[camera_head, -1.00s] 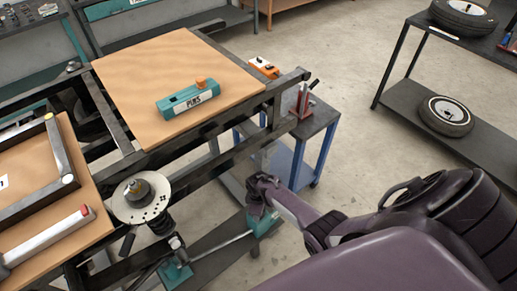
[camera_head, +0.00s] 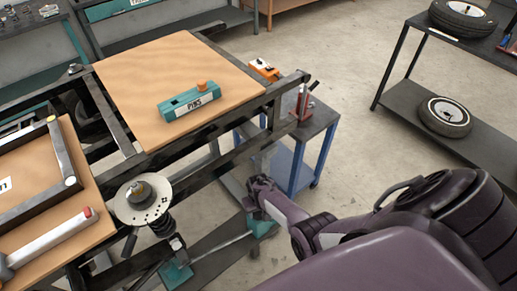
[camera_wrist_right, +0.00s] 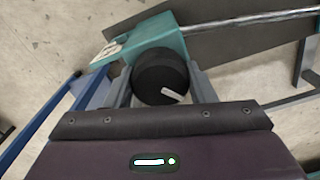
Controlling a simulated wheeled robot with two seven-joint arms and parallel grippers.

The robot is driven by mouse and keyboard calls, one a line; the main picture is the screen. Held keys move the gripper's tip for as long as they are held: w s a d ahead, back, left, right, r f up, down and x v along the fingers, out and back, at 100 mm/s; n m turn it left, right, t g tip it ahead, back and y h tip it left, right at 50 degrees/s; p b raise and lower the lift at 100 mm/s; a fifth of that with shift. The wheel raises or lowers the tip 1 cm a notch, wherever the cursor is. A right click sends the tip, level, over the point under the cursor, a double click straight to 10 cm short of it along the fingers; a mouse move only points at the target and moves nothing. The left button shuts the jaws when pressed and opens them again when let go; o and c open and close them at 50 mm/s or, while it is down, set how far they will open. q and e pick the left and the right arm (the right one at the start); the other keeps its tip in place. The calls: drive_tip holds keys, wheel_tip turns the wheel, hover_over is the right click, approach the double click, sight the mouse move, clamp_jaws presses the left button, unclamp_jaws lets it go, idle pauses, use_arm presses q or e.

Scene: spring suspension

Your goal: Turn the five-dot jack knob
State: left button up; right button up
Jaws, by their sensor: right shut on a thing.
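The black jack knob (camera_wrist_right: 160,76) has a white pointer mark and sits on the front of a teal jack block (camera_wrist_right: 175,35). My right gripper (camera_wrist_right: 161,82) has its two grey fingers on either side of the knob, shut on it. A white label on the block (camera_wrist_right: 108,53) shows at its left, too small to read its dots. In the head view my right gripper (camera_head: 256,190) is low, just above the teal block (camera_head: 263,225), and hides the knob. My left gripper is not in view.
A steel rod (camera_head: 222,243) runs to a second teal block (camera_head: 176,272). A blue-legged cart (camera_head: 318,127) stands close behind my right gripper. The frame with wooden boards and the strut with its disc (camera_head: 141,202) lie left.

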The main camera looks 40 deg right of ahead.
drive_tip(key=m, duration=0.4)
drive_tip(key=shift+a+m, duration=0.1)
drive_tip(key=shift+m, duration=2.2)
drive_tip(key=o, duration=1)
